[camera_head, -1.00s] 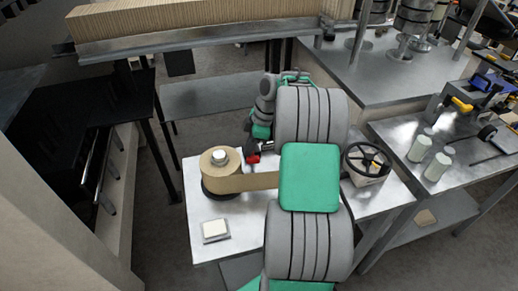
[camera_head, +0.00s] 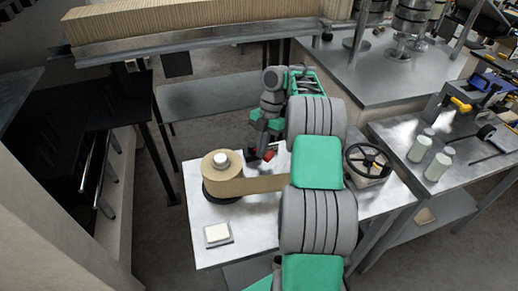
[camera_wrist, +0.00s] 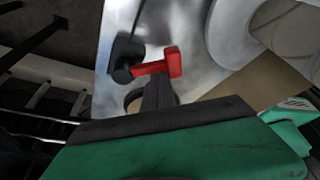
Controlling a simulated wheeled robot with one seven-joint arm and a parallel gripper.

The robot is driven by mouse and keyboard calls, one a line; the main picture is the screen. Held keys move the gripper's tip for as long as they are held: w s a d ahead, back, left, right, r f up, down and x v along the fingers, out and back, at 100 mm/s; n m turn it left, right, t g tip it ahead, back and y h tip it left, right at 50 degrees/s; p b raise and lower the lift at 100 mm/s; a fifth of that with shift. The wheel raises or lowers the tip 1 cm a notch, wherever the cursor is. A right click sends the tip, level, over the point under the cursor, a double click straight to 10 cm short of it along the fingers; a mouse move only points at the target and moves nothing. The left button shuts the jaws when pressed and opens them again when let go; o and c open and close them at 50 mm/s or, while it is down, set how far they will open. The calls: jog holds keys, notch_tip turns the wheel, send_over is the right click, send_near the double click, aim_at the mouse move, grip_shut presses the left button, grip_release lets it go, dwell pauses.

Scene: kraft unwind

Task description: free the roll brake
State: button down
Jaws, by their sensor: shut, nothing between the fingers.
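The kraft roll (camera_head: 222,182) stands on the metal table, and its paper strip (camera_head: 262,184) runs right behind my arm. The brake's red lever (camera_head: 268,155) shows behind the strip. In the wrist view the red lever (camera_wrist: 155,67) reaches right from a black pivot (camera_wrist: 124,60) to a wider red end. My gripper (camera_wrist: 158,90) is shut and empty, its dark fingertips just below the lever. I cannot tell if they touch it. In the head view my gripper (camera_head: 258,147) is small and partly hidden beside the lever.
A black handwheel (camera_head: 367,160) stands right of my arm on the same table. A pale square pad (camera_head: 217,234) lies at the front left. A side table (camera_head: 440,150) with white cylinders (camera_head: 436,167) is at the right.

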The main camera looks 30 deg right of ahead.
jog(key=shift+d+n, duration=0.2)
jog(key=shift+n, duration=0.3)
jog(key=shift+a, duration=0.1)
jog(key=shift+s+a+f+b, duration=0.1)
jog(key=shift+a+f+b, duration=0.15)
jog(key=shift+b, duration=0.25)
jog(key=shift+s+a+b, duration=0.35)
jog(key=shift+a+b, duration=0.25)
jog(key=shift+a, duration=0.05)
jog(key=shift+s+a+b, duration=0.3)
jog(key=shift+a+b, duration=0.25)
jog(key=shift+a, duration=0.05)
jog(key=shift+s+a+r+p, duration=0.1)
jog(key=shift+a+r+p, duration=0.1)
jog(key=shift+r+p, duration=0.7)
jog(key=p+v, duration=0.8)
jog(key=p, duration=0.1)
jog(key=shift+w+d+r, duration=0.2)
jog(key=shift+d+r, duration=0.1)
